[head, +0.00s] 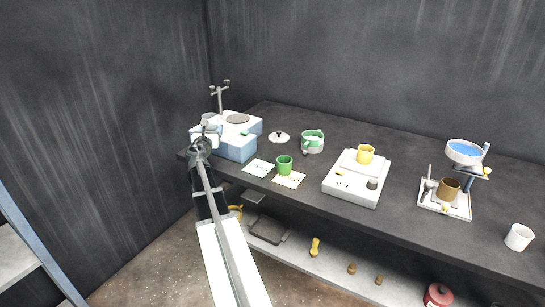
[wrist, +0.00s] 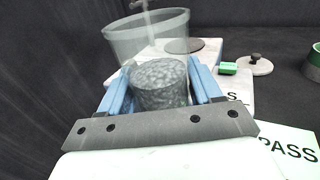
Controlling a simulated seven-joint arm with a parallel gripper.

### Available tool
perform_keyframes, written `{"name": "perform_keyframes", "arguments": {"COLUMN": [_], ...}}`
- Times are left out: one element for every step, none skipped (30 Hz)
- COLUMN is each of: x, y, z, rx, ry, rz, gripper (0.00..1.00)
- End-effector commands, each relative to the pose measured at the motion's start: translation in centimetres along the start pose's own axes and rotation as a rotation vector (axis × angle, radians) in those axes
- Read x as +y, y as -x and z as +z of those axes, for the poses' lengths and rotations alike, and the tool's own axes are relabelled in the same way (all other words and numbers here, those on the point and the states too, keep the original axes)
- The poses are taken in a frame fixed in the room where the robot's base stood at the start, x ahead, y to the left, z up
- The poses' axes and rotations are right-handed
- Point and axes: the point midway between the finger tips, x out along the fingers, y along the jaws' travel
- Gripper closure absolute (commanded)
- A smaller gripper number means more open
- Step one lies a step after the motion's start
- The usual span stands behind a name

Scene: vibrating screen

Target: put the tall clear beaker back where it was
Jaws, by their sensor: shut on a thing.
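The tall clear beaker (wrist: 120,45) is see-through with a wide rim, and grey speckled grains (wrist: 160,88) fill its lower part. My gripper (wrist: 160,85) is shut on it, with a blue finger on each side of the lower part. In the head view, my gripper (head: 201,146) is at the left end of the bench, at the near left corner of a blue and white machine (head: 236,147). The beaker (head: 209,119) shows pale grey just above the gripper. Its base is hidden by the gripper, so I cannot tell whether it touches anything.
The machine has a round grey plate (head: 238,118) and an upright stand. A white scale (head: 350,188) holds a yellow cup (head: 365,154). The bench's (head: 405,160) back middle is clear.

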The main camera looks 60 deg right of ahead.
Motion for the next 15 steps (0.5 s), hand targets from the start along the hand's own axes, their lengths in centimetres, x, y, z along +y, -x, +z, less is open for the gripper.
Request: {"name": "perform_keyframes", "arguments": {"x": [-2.1, -3.2, -4.8, -5.8, -6.9, -8.3, -9.4, -10.5, -11.8, -12.9, -13.9, -15.1, -16.1, -16.9, -18.0], "y": [-1.3, -1.8, -2.5, -3.0, -3.4, -4.0, -4.4, -4.8, -5.2, -5.6, -5.9, -6.3, -6.6, -6.8, -7.1], "z": [0.1, 0.2, 0.2, 0.3, 0.4, 0.4, 0.5, 0.6, 0.7, 0.8, 0.8, 0.5, 0.3, 0.1, -0.1], "rx": [0.0, -0.001, 0.0, 0.0, 0.0, 0.0, 0.0, 0.0, 0.0, 0.0, 0.0, 0.001, 0.001, 0.001, 0.001], "ry": [0.0, 0.0, 0.0, 0.0, 0.0, 0.0, 0.0, 0.001, 0.001, 0.001, 0.001, 0.002, 0.001, 0.0, 0.0], "rz": [-0.04, -0.062, -0.092, -0.112, -0.132, -0.159, -0.179, -0.197, -0.223, -0.242, -0.258, -0.286, -0.307, -0.325, -0.349], "gripper": [0.71, 0.71, 0.71, 0.71, 0.71, 0.71, 0.71, 0.71, 0.71, 0.71, 0.71, 0.71, 0.71, 0.71, 0.71]}}
